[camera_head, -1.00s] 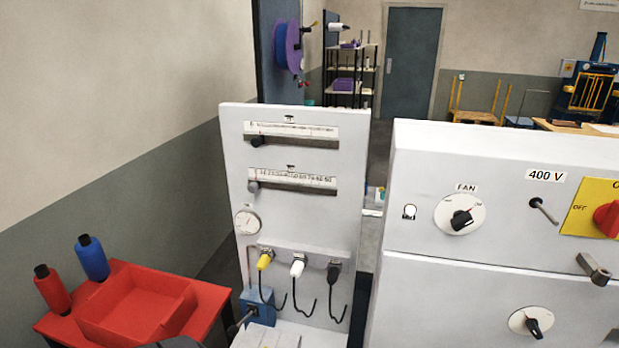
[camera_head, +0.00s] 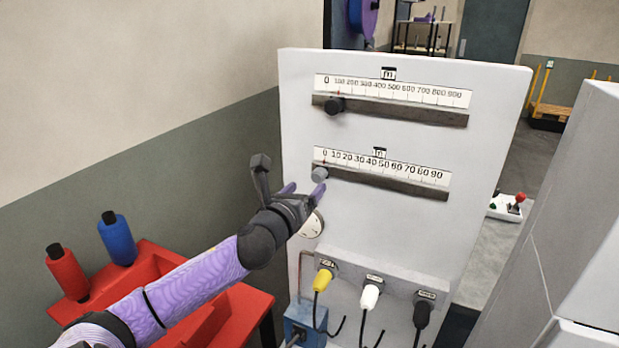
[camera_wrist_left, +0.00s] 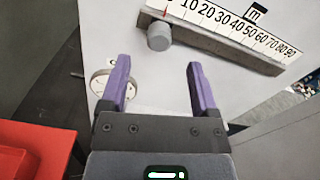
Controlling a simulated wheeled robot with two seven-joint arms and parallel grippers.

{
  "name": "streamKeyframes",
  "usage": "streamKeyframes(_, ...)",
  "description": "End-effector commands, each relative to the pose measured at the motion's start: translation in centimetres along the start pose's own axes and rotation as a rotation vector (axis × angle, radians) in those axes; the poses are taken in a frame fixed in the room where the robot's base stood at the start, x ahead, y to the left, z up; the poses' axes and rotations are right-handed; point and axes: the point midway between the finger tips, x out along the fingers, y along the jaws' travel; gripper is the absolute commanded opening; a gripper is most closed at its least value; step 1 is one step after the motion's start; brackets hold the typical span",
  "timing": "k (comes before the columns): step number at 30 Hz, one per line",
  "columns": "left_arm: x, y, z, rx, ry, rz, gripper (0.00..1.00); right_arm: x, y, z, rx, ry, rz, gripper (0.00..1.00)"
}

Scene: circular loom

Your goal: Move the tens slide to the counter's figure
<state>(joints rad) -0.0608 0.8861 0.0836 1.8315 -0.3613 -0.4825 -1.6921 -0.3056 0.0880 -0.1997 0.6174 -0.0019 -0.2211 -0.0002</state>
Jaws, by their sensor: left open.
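The tens slide is a grey knob (camera_head: 319,174) at the left, 0 end of the lower scale (camera_head: 381,165), which is marked 0 to 90. In the left wrist view the knob (camera_wrist_left: 159,37) lies just beyond the gap between the fingers. My left gripper (camera_head: 304,189) is open and empty, close below and beside the knob; its purple fingers (camera_wrist_left: 158,64) are spread apart. The upper, hundreds scale (camera_head: 393,90) has a black knob (camera_head: 334,105) near its 0 to 100 end. My right gripper is not in view. No counter figure is readable.
A round dial (camera_head: 312,226) sits below the lower scale, partly behind my left gripper. Yellow (camera_head: 323,280), white (camera_head: 370,297) and black (camera_head: 422,313) plugs stick out lower down. A red tray (camera_head: 215,315) with red and blue spools stands at left.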

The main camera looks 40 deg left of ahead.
Motion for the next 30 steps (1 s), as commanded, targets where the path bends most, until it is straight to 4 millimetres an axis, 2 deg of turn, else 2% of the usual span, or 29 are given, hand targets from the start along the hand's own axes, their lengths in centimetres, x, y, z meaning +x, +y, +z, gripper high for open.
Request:
streamKeyframes(3, 2.3, 0.0, 0.1, -0.003, -0.002, 0.003, 0.78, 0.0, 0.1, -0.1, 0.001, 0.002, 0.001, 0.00)
streamKeyframes(9, 5.0, 0.1, 0.0, -0.004, 0.000, 0.003, 0.78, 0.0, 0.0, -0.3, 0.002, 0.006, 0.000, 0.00)
streamKeyframes(14, 5.9, 0.0, -0.1, -0.004, 0.002, 0.001, 0.78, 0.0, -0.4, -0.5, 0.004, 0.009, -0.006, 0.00)
streamKeyframes(21, 6.0, 0.0, -0.1, -0.003, 0.003, 0.001, 0.78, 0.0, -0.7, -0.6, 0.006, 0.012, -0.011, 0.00)
streamKeyframes(23, 6.0, 0.0, -0.1, -0.003, 0.003, 0.001, 0.68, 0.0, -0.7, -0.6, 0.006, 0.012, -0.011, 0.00)
streamKeyframes(30, 6.0, 0.0, -0.1, -0.003, 0.003, 0.001, 0.17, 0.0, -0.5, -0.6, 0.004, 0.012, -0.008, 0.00)
